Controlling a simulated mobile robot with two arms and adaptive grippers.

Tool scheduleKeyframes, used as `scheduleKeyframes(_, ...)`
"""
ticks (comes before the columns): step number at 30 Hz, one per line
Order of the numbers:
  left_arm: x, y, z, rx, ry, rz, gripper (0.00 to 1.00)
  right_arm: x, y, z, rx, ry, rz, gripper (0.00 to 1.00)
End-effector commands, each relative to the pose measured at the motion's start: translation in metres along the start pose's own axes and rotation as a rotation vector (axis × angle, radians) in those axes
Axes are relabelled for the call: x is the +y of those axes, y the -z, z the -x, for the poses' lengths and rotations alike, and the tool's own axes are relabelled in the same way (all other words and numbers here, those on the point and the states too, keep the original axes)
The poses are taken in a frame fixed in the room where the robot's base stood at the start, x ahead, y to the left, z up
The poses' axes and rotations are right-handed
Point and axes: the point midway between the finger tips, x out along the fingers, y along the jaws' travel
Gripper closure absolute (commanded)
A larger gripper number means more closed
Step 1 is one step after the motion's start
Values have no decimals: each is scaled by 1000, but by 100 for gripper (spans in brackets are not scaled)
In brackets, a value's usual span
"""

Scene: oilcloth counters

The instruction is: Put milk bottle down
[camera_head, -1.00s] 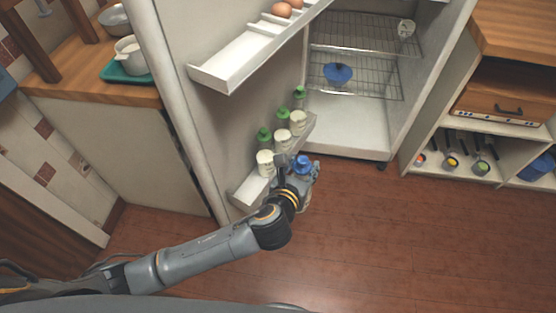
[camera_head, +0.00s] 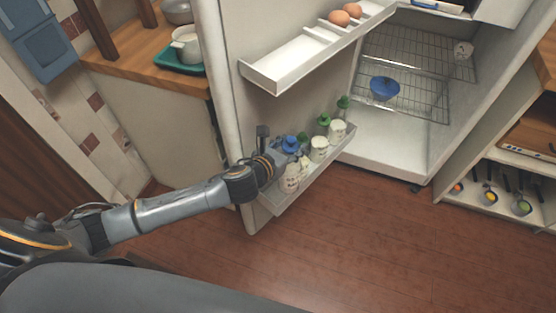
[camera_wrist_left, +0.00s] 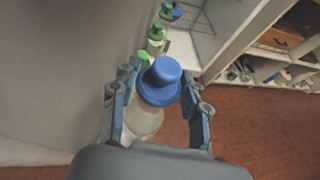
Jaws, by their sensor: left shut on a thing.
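The milk bottle with a blue cap (camera_head: 291,143) is in my left gripper (camera_head: 283,160) at the near left end of the lower door shelf (camera_head: 308,181). In the left wrist view, its cap (camera_wrist_left: 160,81) and pale body (camera_wrist_left: 145,122) sit between the two fingers of the gripper (camera_wrist_left: 157,105), which is shut on it. The bottle looks roughly upright. I cannot tell whether its base touches the shelf floor. My right gripper is not in view.
Several green-capped bottles (camera_head: 323,122) stand along the same shelf, close beyond the held bottle. An upper door shelf (camera_head: 275,78) with brown eggs (camera_head: 339,18) hangs above. A blue bowl (camera_head: 384,88) sits on a fridge rack. The floor in front is clear.

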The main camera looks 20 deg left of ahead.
Motion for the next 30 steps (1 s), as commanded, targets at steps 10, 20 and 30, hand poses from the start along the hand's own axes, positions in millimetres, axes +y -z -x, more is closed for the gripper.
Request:
scheduleKeyframes(10, 36, -6, -5, -7, -1, -1, 100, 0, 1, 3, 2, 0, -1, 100)
scheduleKeyframes(20, 40, 12, -14, -6, 2, 2, 100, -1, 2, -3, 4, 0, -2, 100)
scheduleKeyframes(30, 40, 55, -31, -5, 0, 2, 100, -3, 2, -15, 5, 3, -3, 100)
